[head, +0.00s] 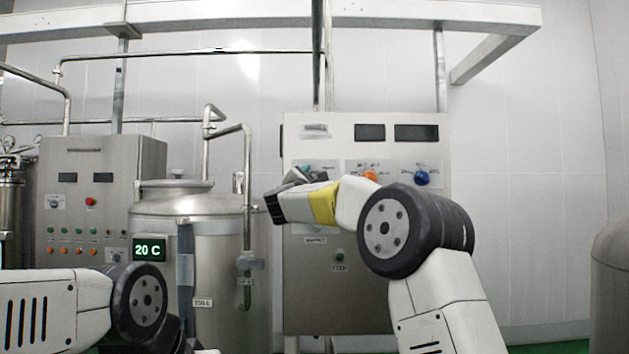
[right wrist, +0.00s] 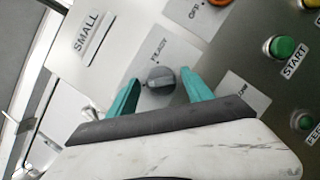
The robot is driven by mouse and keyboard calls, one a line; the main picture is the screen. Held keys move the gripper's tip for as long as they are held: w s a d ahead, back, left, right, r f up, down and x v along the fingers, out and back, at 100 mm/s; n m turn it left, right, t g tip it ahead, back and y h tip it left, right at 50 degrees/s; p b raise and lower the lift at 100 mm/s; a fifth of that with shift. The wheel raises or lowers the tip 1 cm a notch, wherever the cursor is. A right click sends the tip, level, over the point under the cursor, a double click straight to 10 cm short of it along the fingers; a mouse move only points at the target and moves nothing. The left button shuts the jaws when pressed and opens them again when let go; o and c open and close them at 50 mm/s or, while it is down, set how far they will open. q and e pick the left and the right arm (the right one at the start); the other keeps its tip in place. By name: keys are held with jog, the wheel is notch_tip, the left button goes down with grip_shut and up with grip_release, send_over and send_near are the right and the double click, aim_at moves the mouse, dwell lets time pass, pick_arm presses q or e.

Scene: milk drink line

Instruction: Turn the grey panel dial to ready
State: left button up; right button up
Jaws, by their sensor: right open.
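The grey dial (right wrist: 161,78) sits on a pale label plate on the steel panel, with the word READY printed above it. My right gripper (right wrist: 159,84) is open, with one teal finger on each side of the dial. I cannot tell whether the fingers touch it or exactly where the dial points. In the head view my right gripper (head: 303,174) is at the left part of the control cabinet (head: 310,270) and hides the dial. My left arm shows at the lower left, but its gripper is out of view.
An orange knob (head: 370,176) and a blue knob (head: 422,178) are to the right on the same panel. A green START button (right wrist: 283,47) is near the dial. A steel tank (head: 205,235) with a 20 C display and pipes stands left of the cabinet.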

jog(key=shift+w, duration=0.1)
jog(key=c, duration=1.2)
jog(key=shift+c, duration=0.2)
jog(key=shift+m, duration=0.5)
jog(key=m+g+h, duration=0.1)
jog(key=m+g, duration=0.1)
jog(key=m, duration=0.2)
jog(key=m+g, duration=0.1)
jog(key=m, duration=0.4)
jog(key=shift+r+g, duration=0.15)
jog(key=shift+g, duration=0.25)
jog(key=m, duration=0.2)
jog(key=m+g+y, duration=0.1)
jog(key=m, duration=0.1)
jog(key=shift+g, duration=0.3)
jog(key=shift+m+g+y, duration=0.4)
jog(key=shift+m+y, duration=0.3)
jog(key=shift+m, duration=0.9)
